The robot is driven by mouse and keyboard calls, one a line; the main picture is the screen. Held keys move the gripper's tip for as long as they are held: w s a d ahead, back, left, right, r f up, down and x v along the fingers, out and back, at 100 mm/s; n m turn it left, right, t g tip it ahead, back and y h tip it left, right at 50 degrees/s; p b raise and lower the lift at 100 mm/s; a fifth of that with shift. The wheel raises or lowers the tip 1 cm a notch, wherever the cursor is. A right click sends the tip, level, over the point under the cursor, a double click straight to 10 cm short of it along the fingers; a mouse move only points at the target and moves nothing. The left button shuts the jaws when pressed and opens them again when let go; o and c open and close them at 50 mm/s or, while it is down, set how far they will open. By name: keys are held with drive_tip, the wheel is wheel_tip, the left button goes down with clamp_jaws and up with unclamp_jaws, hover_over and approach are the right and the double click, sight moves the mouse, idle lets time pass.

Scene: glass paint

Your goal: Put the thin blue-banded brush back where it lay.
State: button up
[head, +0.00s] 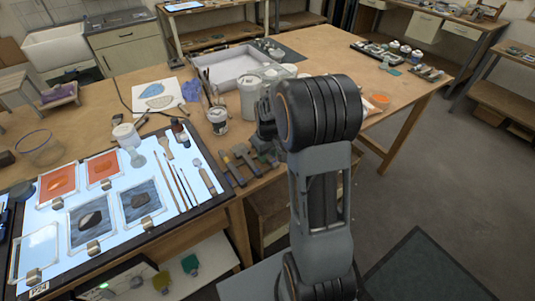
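Several thin brushes (178,178) lie side by side on the lit panel (150,228) at the left, along its right part. I cannot make out a blue band on any of them at this size. More brushes stand upright in a pot (217,121) on the table behind the panel. My arm rises at the middle right of the picture. Its far end is mostly hidden behind my own black joint. I cannot make out the gripper's fingers or whether they hold anything.
Framed glass pieces (138,201) cover the left of the panel. A wide brush and a scraper (203,170) lie near the thin brushes. Dark-headed tools (240,160) lie right of the panel. A white tub (249,97), a jar (125,135) and a grey tray (235,67) stand behind.

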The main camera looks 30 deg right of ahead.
drive_tip(key=shift+o, duration=0.9)
wheel_tip(320, 180, up, 14)
drive_tip(key=b, duration=0.1)
drive_tip(key=s+a+m+t, duration=0.1)
drive_tip(key=s+a, duration=0.3)
drive_tip(key=s, duration=0.4)
drive_tip(key=s+a+f+m+t, duration=0.1)
drive_tip(key=s+a+t, duration=0.2)
drive_tip(key=s+a, duration=0.2)
drive_tip(key=shift+s+a, duration=0.2)
drive_tip(key=shift+s, duration=1.3)
drive_tip(key=shift+f, duration=0.1)
